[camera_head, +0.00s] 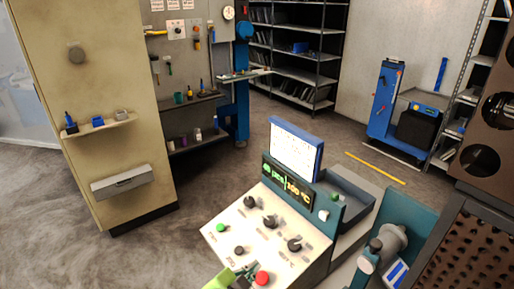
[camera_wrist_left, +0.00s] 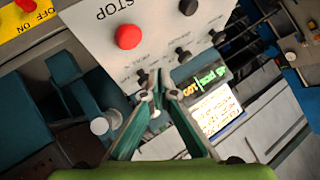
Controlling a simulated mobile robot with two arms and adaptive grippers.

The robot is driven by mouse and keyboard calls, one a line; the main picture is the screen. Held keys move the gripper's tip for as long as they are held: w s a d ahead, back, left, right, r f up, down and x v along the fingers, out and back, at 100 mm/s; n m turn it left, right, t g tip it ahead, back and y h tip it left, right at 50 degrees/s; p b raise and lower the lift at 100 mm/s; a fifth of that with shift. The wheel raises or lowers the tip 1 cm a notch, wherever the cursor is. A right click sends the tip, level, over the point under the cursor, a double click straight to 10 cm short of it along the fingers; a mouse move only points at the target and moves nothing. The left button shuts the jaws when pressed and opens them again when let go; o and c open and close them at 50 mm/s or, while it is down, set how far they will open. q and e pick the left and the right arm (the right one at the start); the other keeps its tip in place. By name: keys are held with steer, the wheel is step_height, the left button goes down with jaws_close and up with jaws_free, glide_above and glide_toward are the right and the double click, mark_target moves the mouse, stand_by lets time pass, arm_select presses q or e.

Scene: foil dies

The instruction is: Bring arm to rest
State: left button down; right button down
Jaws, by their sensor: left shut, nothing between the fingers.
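My left gripper (camera_head: 246,271) is at the bottom of the head view, close to the lower edge of a white control panel (camera_head: 230,228). Its fingertips are near the red stop button (camera_head: 262,278); whether they touch the panel cannot be told. In the left wrist view the gripper (camera_wrist_left: 150,82) is shut and empty, its teal fingers together in front of the panel's knobs. The red button (camera_wrist_left: 128,37) is beyond the fingers there. My right gripper is not in view.
The panel carries black knobs (camera_head: 270,221), a green button (camera_head: 221,228) and a lit display (camera_head: 287,184). A beige cabinet (camera_head: 100,90) stands at left, and a dark perforated housing (camera_head: 465,245) at right. Open grey floor (camera_head: 215,180) lies behind the panel.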

arm_select(q)
steer(key=s+a+f+n+g+y, duration=0.2)
steer(key=s+a+n+g, duration=0.1)
steer(key=s+a, duration=0.5)
steer(key=s+a+f+n+g+y, duration=0.15)
steer(key=s+a+n, duration=0.3)
steer(key=s, duration=0.45)
steer(key=s+a+f+n+g+y, duration=0.2)
steer(key=s+a+f+g, duration=0.1)
steer(key=s+a, duration=0.55)
step_height(320, 180, down, 28)
steer(key=d+g+b, duration=0.1)
steer(key=b, duration=0.2)
steer(key=s+a+f+g+b, duration=0.1)
steer(key=s+a+f+b, duration=0.1)
steer(key=s+f, duration=1.6)
steer(key=shift+s+a+f, duration=0.25)
steer(key=shift+a+f, duration=0.15)
steer(key=shift+f, duration=0.5)
steer(key=shift+g, duration=0.25)
